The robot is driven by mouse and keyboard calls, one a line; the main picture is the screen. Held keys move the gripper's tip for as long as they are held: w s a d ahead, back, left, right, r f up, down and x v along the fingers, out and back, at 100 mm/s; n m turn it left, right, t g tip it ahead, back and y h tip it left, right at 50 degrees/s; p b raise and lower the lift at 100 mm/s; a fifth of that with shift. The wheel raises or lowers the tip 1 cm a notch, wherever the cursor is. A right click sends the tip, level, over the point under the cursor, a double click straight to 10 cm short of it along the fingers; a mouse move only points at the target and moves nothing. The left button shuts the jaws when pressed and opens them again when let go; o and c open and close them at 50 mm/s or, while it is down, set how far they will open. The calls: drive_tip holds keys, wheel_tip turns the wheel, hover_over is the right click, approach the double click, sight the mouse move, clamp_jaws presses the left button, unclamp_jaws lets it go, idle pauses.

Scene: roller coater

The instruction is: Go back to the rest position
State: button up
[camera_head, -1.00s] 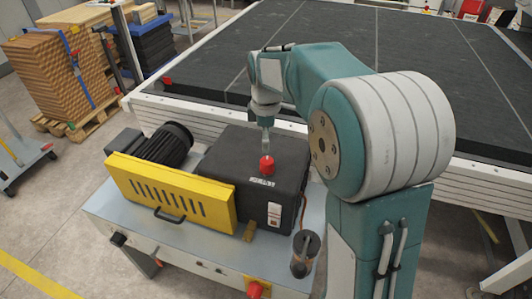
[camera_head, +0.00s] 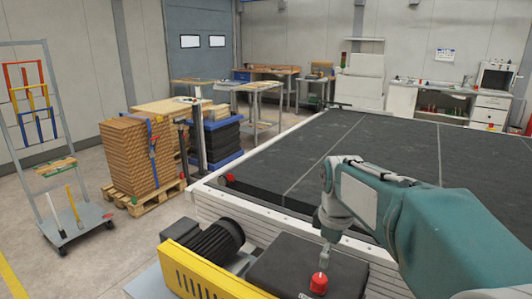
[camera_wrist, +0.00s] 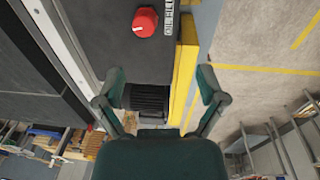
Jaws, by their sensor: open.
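My gripper (camera_head: 325,256) points down above the red knob (camera_head: 319,283) on top of the black machine box (camera_head: 350,272). In the wrist view my gripper (camera_wrist: 161,80) has its two fingers spread wide with nothing between them. The red knob (camera_wrist: 145,20) shows there beyond the fingers, toward the top of the picture, apart from both. The fingertips are small in the head view. My teal arm reaches in from the lower right.
The yellow guard (camera_head: 205,278) and black motor (camera_head: 217,240) stand left of the box. A large black conveyor bed (camera_head: 380,150) lies behind it. Pallet stack (camera_head: 130,152) and tool trolley (camera_head: 75,228) stand at left, with open floor between trolley and machine.

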drive_tip(key=s+m+t, duration=0.4)
drive_tip(key=s+m, duration=0.7)
drive_tip(key=s, duration=0.9)
drive_tip(key=shift+s+f+m, duration=0.25)
drive_tip(key=shift+f+m, duration=0.15)
